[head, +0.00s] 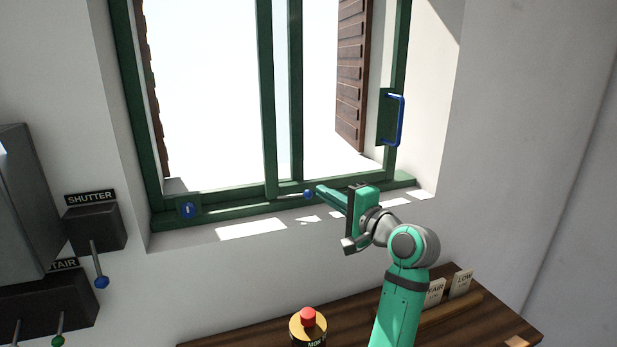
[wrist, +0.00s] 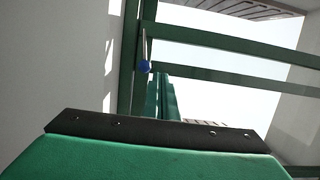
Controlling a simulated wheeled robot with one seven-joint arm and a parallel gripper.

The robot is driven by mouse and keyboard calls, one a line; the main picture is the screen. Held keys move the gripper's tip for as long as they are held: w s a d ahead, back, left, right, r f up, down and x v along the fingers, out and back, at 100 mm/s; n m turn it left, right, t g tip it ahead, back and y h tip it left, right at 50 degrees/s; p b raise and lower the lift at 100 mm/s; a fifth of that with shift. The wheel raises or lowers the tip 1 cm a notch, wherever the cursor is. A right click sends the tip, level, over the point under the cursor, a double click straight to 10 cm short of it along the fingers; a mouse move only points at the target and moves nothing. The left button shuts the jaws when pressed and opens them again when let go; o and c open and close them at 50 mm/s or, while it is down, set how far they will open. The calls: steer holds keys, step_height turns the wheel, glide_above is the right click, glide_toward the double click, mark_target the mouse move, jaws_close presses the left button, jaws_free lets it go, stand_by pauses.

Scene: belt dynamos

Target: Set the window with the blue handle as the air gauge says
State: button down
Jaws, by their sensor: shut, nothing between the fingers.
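The green-framed window (head: 267,100) fills the upper middle of the head view, with two upright bars near its centre. Its blue handle (head: 402,120) is a long bar on the right side of the frame. My gripper (head: 320,189) is shut and empty, low in front of the window and well left of and below the handle. Its tips are beside a small blue knob (head: 308,194) on the bottom rail; I cannot tell if they touch. The wrist view shows the knob (wrist: 144,66) just beyond the closed fingers (wrist: 161,95). I cannot make out an air gauge.
A blue fitting (head: 187,211) sits on the lower left frame. A SHUTTER lever (head: 100,282) and other levers are at left. Below, a wooden table (head: 260,335) holds a red button (head: 308,316) and cards reading FAIR (head: 435,291) and LOW (head: 461,282). Brown shutters (head: 352,75) stand outside.

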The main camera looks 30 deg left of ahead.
mark_target(282, 177)
steer(key=x, duration=0.9)
steer(key=shift+w+a, duration=0.15)
steer(key=shift+a, duration=0.05)
steer(key=shift+s+a, duration=0.75)
steer(key=shift+a, duration=0.1)
steer(key=shift+s+a, duration=0.7)
steer(key=shift+s, duration=0.1)
